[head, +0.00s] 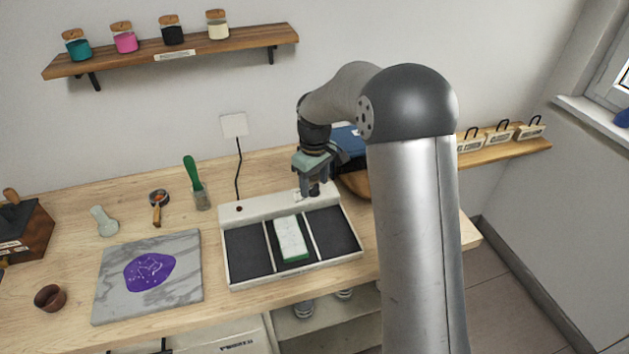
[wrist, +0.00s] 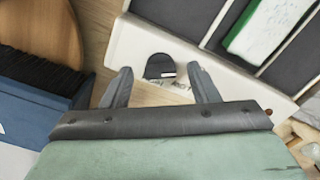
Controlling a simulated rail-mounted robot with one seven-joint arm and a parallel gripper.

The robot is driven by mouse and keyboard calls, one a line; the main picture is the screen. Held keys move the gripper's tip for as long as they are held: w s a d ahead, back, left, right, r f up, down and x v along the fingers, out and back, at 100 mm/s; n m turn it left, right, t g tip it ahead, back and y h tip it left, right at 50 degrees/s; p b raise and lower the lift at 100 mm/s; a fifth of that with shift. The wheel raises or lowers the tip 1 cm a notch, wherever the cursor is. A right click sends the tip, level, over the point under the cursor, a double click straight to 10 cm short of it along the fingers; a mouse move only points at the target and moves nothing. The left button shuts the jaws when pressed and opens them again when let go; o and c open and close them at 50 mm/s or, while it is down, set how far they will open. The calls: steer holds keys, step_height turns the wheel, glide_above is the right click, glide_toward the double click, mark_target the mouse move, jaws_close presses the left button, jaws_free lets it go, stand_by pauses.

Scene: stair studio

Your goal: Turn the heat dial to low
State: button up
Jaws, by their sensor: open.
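The warming unit (head: 262,209) is a white-framed tray with dark panels and stands on the wooden bench. Its heat dial is a dark rounded knob (wrist: 160,66) on the white back strip in the wrist view. My gripper (head: 314,191) is over the right end of the back strip and hides the dial in the head view. In the wrist view my gripper (wrist: 159,70) is open, with one finger on each side of the dial. I cannot tell whether they touch it.
A white and green block (head: 291,240) lies on the middle panel. A marble slab (head: 190,277) with a purple patch is to the left. A jar shelf (head: 190,48) hangs above.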

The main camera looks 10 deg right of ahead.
steer(key=shift+f, duration=0.3)
steer(key=c, duration=1)
steer(key=shift+m, duration=0.3)
steer(key=m+b, duration=0.2)
steer(key=m, duration=0.3)
steer(key=shift+a, duration=0.1)
steer(key=m+b, duration=0.1)
steer(key=m, duration=0.5)
steer(key=shift+r, duration=0.1)
